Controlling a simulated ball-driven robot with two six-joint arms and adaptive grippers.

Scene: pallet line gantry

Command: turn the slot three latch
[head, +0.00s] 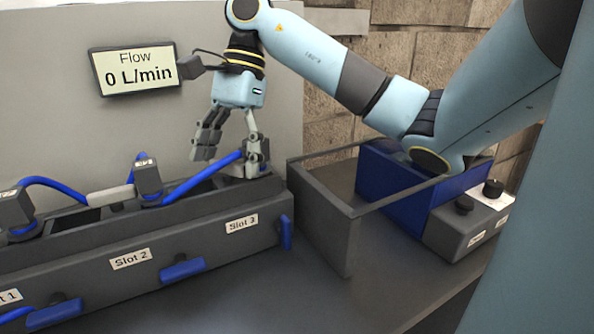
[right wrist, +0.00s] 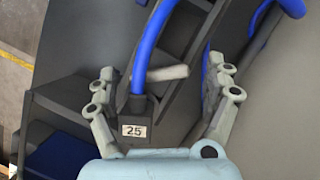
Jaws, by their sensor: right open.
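The slot three latch (head: 286,232) is a blue bar standing upright at the right end of the grey rack (head: 215,243), beside the "Slot 3" label (head: 242,223). My right gripper (head: 229,160) points down over the rack's top near slot three, above and left of the latch and apart from it. Its fingers are open. In the right wrist view, a dark block (right wrist: 133,115) labelled 25 with a blue hose (right wrist: 148,45) shows between the spread right gripper fingers (right wrist: 157,80). In the head view, the gripper hides this block. My left gripper is not in view.
The slot two latch (head: 183,270) and slot one latch (head: 55,312) lie level. A display (head: 134,72) reads Flow 0 L/min. Right of the rack stand an open grey bin (head: 325,222), a blue bin (head: 390,190) and a box with knobs (head: 455,228).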

